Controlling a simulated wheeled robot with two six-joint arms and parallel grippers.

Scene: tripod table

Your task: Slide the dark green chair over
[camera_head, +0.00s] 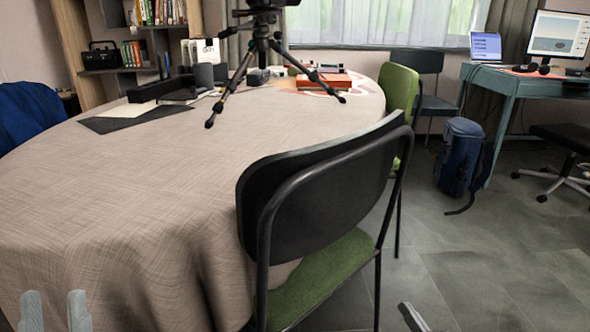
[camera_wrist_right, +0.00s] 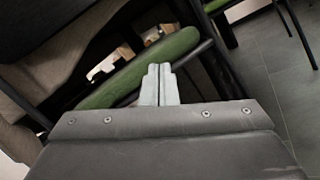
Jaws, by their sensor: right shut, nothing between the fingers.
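A chair with a dark backrest (camera_head: 315,195), green seat (camera_head: 320,275) and dark tubular frame stands at the table's near right side. Its seat is partly under the tablecloth's edge. In the right wrist view its green seat edge (camera_wrist_right: 140,70) and dark frame lie just beyond my right gripper (camera_wrist_right: 158,84), whose fingers are shut together and empty; contact with the chair cannot be told. In the head view only the tip of my right gripper (camera_head: 412,318) shows, right of the chair. My left gripper (camera_head: 54,311) is open and empty at the bottom left, before the tablecloth.
The cloth-covered table (camera_head: 120,190) fills the left, with a tripod (camera_head: 262,55) and a red book (camera_head: 324,80) on it. A brighter green chair (camera_head: 398,90) and a dark chair (camera_head: 420,64) stand behind. A blue backpack (camera_head: 461,155) sits by the desk. Floor right of the near chair is clear.

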